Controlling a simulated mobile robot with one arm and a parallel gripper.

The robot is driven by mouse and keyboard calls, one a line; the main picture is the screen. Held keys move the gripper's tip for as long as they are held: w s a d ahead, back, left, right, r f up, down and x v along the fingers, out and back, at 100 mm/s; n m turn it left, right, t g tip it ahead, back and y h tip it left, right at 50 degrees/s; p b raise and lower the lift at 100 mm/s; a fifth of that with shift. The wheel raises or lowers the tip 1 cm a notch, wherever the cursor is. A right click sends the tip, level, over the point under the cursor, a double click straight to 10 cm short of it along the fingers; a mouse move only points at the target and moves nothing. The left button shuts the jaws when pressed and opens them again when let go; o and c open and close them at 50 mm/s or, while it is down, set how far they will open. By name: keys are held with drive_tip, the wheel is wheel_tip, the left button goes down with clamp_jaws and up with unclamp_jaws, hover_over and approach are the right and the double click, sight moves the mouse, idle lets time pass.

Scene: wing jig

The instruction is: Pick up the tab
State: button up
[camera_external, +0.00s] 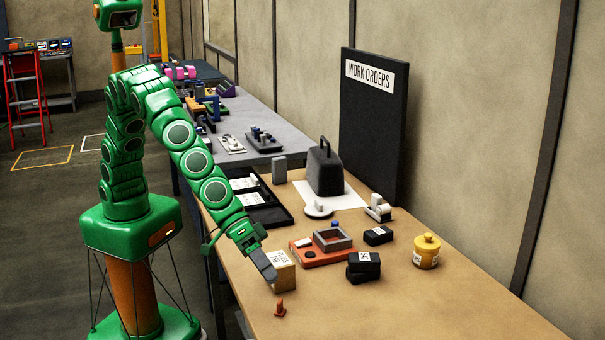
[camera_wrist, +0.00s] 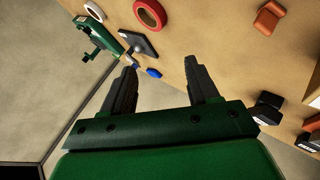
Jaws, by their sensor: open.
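A small orange piece (camera_external: 280,308), which may be the tab, stands on the near part of the wooden bench; an orange piece also shows in the wrist view (camera_wrist: 268,18) at the upper right. My gripper (camera_external: 268,270) hangs over the bench, beside a cardboard box (camera_external: 284,272) and above and behind the orange piece. In the wrist view my gripper (camera_wrist: 160,66) has its two dark fingers apart, with nothing between them. The orange piece is outside the fingers, apart from them.
An orange-red base with a grey frame (camera_external: 333,239) stands past the box. Black boxes (camera_external: 363,267) and a yellow jar (camera_external: 427,252) are to the right. The wrist view shows a red ring (camera_wrist: 150,14), a green tool (camera_wrist: 100,38) and a blue piece (camera_wrist: 153,72) near the bench edge.

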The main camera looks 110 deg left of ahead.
drive_tip(key=s+a+r+m+t+y, duration=0.4)
drive_tip(key=s+a+r+m+y, duration=0.15)
drive_tip(key=s, duration=0.25)
approach(278, 303)
drive_tip(key=shift+w+a+f+m, duration=0.35)
drive_tip(key=shift+w+a+f, duration=0.45)
drive_tip(key=shift+f, duration=0.15)
drive_tip(key=shift+x, duration=3.95)
drive_tip(key=shift+d, duration=0.2)
drive_tip(key=c, duration=1.1)
drive_tip(key=shift+o, duration=0.2)
drive_tip(key=shift+r, duration=0.15)
